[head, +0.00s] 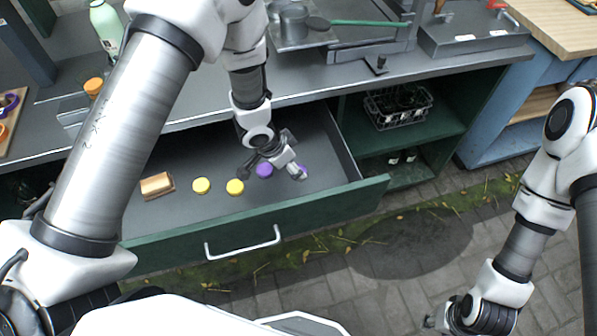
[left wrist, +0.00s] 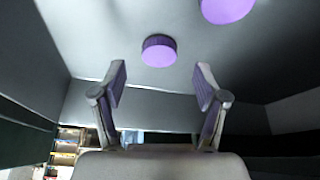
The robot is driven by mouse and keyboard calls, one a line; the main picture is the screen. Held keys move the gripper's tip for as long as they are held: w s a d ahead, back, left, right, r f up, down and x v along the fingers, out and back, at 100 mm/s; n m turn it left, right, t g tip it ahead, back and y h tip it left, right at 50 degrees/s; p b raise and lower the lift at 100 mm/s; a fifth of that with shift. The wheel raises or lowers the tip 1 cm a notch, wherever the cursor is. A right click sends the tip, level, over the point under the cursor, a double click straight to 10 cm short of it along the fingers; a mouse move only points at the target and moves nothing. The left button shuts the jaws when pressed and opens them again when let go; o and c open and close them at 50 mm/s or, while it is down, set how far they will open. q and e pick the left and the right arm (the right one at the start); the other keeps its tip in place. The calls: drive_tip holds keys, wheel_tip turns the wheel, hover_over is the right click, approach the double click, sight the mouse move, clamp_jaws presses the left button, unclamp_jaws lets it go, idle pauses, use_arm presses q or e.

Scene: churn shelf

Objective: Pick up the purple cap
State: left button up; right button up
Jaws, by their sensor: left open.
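Two purple caps lie in the open drawer. One purple cap (left wrist: 159,51) shows just beyond and between my fingertips in the left wrist view. The other purple cap (left wrist: 229,8) is cut by the top edge there. In the head view a purple cap (head: 264,170) lies close to my left gripper (head: 272,160), which partly hides the second. My left gripper is open, with nothing between its fingers (left wrist: 160,80). My right gripper (head: 443,317) is low at the bottom right, away from the drawer, and its jaw opening is unclear.
Two yellow caps (head: 201,185) and a small wooden item (head: 157,186) lie left of the purple caps. The green drawer front (head: 330,208) and side walls bound the space. A wire basket (head: 398,107) sits on the shelf to the right. A counter (head: 350,72) overhangs the drawer's back.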

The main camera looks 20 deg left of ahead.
use_arm(q)
drive_tip(key=x, duration=0.3)
drive_tip(key=shift+w+f, duration=0.1)
drive_tip(key=shift+f, duration=0.1)
drive_tip(key=shift+r, duration=0.1)
drive_tip(key=c, duration=0.5)
drive_tip(key=shift+c, duration=1.3)
wheel_tip(320, 180, up, 18)
drive_tip(key=p, duration=1.1)
drive_tip(key=s+a+f+n+y+b, duration=0.1)
drive_tip(key=a+f+n+y+b, duration=0.2)
drive_tip(key=f+n+b, duration=0.2)
drive_tip(key=n+b, duration=0.3)
drive_tip(key=shift+s+a+f+t, duration=0.15)
drive_tip(key=shift+s+a+t, duration=0.15)
drive_tip(key=shift+a+t, duration=0.1)
